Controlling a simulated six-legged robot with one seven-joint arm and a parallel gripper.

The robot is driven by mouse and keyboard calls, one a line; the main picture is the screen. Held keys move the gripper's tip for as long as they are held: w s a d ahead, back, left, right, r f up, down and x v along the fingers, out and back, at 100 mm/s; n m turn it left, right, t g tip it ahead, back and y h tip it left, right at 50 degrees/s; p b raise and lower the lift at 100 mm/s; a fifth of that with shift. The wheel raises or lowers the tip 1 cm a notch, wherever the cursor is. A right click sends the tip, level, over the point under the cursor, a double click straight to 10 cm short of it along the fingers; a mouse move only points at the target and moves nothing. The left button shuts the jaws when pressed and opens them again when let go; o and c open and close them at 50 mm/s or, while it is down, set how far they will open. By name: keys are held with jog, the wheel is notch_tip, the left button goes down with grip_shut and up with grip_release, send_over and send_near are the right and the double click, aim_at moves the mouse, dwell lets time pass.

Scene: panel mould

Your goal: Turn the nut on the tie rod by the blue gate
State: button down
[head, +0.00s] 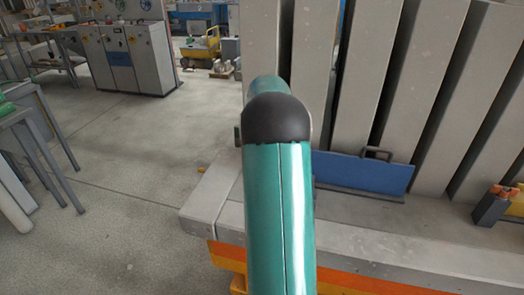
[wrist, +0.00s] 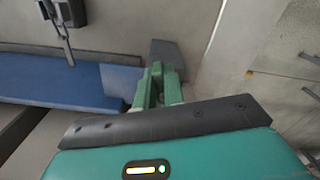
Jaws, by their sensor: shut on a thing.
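The blue gate (head: 365,172) is a low blue panel with a dark handle, standing at the foot of the grey slabs right of my arm. In the wrist view the blue gate (wrist: 60,82) lies to the left. My gripper (wrist: 157,78) has its green fingers close together beside the gate's end. They are shut on the nut (wrist: 168,52), of which grey flat parts show beyond and to the left of the fingers. Its middle and the tie rod are hidden by the fingers. In the head view my arm covers the gripper and nut.
Tall grey slabs (head: 410,80) stand in a row behind the gate on a concrete ledge (head: 390,248) with an orange edge. A small dark block with orange tops (head: 492,205) sits at the right. The floor (head: 120,200) at left is open, with a bench beyond.

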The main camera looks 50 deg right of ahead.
jog(key=shift+w+r, duration=0.1)
jog(key=m, duration=0.3)
jog(key=shift+w+a, duration=0.2)
jog(key=shift+w, duration=0.1)
jog(key=shift+m, duration=0.3)
jog(key=m, duration=0.3)
jog(key=shift+w+a, duration=0.15)
jog(key=shift+w, duration=0.25)
jog(key=c, duration=1.4)
grip_release()
